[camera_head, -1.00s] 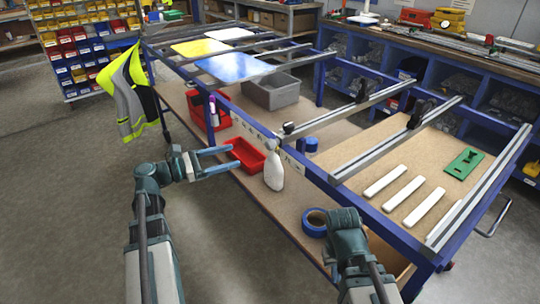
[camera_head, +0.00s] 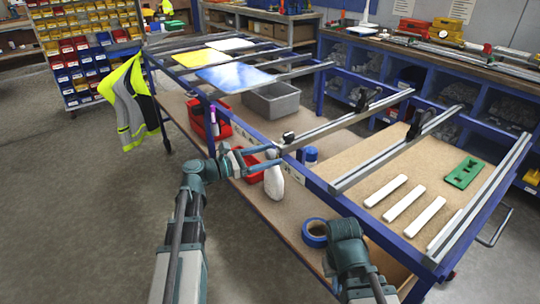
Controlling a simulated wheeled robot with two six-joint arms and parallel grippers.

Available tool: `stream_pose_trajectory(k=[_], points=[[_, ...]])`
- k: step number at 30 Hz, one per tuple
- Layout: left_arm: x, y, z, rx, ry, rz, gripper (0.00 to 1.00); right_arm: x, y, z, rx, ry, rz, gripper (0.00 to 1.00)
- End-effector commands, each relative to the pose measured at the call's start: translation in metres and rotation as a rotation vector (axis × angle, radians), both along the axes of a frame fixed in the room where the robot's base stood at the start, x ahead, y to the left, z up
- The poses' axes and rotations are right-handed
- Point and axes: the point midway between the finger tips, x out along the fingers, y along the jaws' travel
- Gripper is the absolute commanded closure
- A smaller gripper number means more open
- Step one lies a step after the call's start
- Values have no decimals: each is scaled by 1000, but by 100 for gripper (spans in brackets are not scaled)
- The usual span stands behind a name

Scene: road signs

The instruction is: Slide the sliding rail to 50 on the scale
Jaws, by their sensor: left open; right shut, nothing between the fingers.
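The workbench has a blue frame with grey metal rails across it. One sliding rail (camera_head: 350,119) carries a black clamp-like part and has a dark knob at its front end. My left gripper (camera_head: 281,154) is open, its fingertips at the front end of this rail, beside the knob; I cannot tell if they touch it. The scale along the front blue beam is mostly hidden by the gripper and too small to read. A second rail (camera_head: 385,155) with a similar black part lies to the right. My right wrist shows at the lower right; its fingers are hidden.
A white spray bottle (camera_head: 274,180) and a red bin (camera_head: 252,164) stand below the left gripper. Blue tape (camera_head: 314,232) lies near my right arm. White bars (camera_head: 400,205) and a green plate (camera_head: 464,172) lie at the right. A grey bin (camera_head: 271,101) stands further back.

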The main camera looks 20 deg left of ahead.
Motion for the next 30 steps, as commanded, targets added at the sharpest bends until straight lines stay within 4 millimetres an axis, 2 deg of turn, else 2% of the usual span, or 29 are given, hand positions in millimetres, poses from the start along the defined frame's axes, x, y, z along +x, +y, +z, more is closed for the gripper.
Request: stream_pose_trajectory(k=[13, 25, 30], points=[[5, -6, 0, 0, 0, 1, 28, 0, 0, 0, 0, 0, 0, 100], [4, -6, 0, 0, 0, -1, 100, 0, 0, 0, 0, 0, 0, 100], [4, -7, 0, 2, 0, -2, 100, 0, 0, 0, 0, 0, 0, 100]])
